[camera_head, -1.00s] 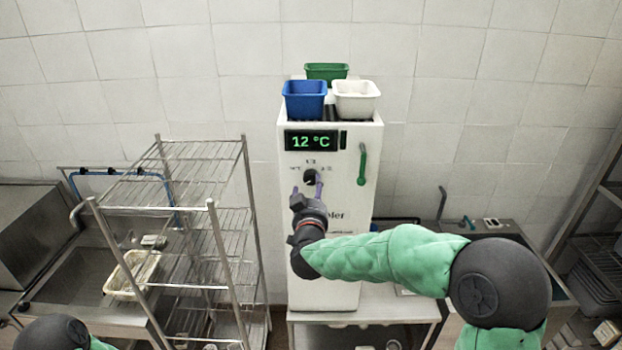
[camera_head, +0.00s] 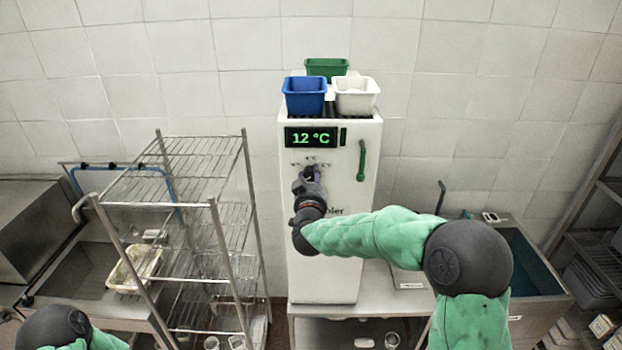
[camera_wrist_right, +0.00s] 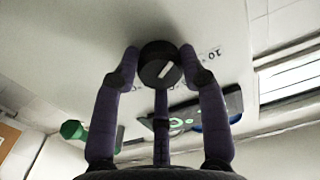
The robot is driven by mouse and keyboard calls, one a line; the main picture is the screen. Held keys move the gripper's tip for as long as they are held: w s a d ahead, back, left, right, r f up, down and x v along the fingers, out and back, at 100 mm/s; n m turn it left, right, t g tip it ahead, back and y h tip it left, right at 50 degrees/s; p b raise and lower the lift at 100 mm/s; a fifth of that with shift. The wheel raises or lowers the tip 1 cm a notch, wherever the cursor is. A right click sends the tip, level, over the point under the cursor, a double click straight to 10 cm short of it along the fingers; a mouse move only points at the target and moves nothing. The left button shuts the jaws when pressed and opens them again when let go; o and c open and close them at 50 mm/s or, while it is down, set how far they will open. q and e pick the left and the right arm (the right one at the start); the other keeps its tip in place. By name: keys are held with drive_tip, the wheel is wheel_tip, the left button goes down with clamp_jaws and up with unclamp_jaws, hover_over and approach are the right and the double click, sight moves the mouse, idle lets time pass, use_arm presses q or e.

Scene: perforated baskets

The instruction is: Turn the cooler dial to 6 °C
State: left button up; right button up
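The white cooler (camera_head: 335,255) stands against the back wall. Its display (camera_head: 311,138) reads 12 °C in green. The round dark dial (camera_wrist_right: 160,64) with a pale pointer mark shows in the right wrist view. My right gripper (camera_head: 311,176) is at the dial in the head view and hides most of it. In the wrist view its fingertips (camera_wrist_right: 159,60) sit at both sides of the dial and appear to touch it. A further finger lies below the dial. The left arm shows at the bottom left of the head view; its gripper is out of frame.
Blue (camera_head: 305,97), white (camera_head: 356,97) and green (camera_head: 327,68) baskets stand on top of the cooler. A wire rack (camera_head: 215,230) stands close on the left. A basin (camera_head: 527,262) is at the right.

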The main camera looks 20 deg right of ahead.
drive_tip(key=shift+f+m+b, duration=0.15)
drive_tip(key=shift+m+b, duration=0.25)
drive_tip(key=shift+b, duration=0.4)
drive_tip(key=m+b, duration=0.6)
drive_tip(key=b, duration=0.2)
drive_tip(key=shift+m, duration=0.3)
drive_tip(key=shift+m+b, duration=1.8)
drive_tip(key=shift+m, duration=0.4)
drive_tip(key=o, duration=1.1)
drive_tip(key=shift+o, duration=0.2)
